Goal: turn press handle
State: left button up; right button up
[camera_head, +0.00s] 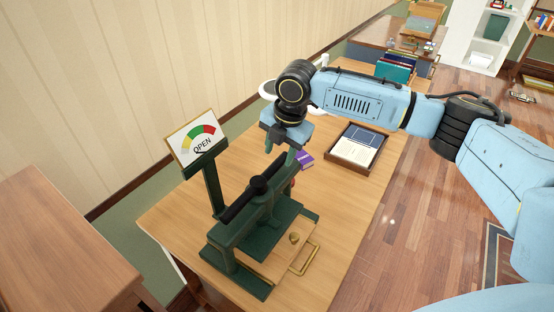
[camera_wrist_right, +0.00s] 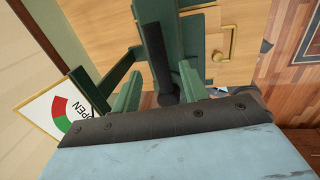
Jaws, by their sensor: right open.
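The dark green press (camera_head: 238,240) stands on the wooden table. Its black bar handle (camera_head: 240,203) lies across the top with a round hub in the middle. A tilted sign (camera_head: 195,138) on a post beside it has a coloured dial and the word OPEN; it also shows in the right wrist view (camera_wrist_right: 62,112). My right gripper (camera_head: 281,150) is open and empty above the far end of the handle. In the right wrist view, the black handle (camera_wrist_right: 168,70) shows between the spread green fingers (camera_wrist_right: 158,92). I cannot tell whether they touch it. My left gripper is out of view.
A brass pull (camera_head: 305,260) is at the press's front right. A brown cabinet (camera_head: 60,245) stands at left.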

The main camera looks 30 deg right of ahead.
aim_at(276, 163)
jog(key=shift+w+a+f, duration=0.1)
jog(key=shift+w+f, duration=0.1)
jog(key=shift+f, duration=0.75)
jog(key=shift+w+a+f, duration=0.1)
jog(key=shift+w+f, duration=0.05)
jog(key=shift+f, duration=0.8)
grip_shut()
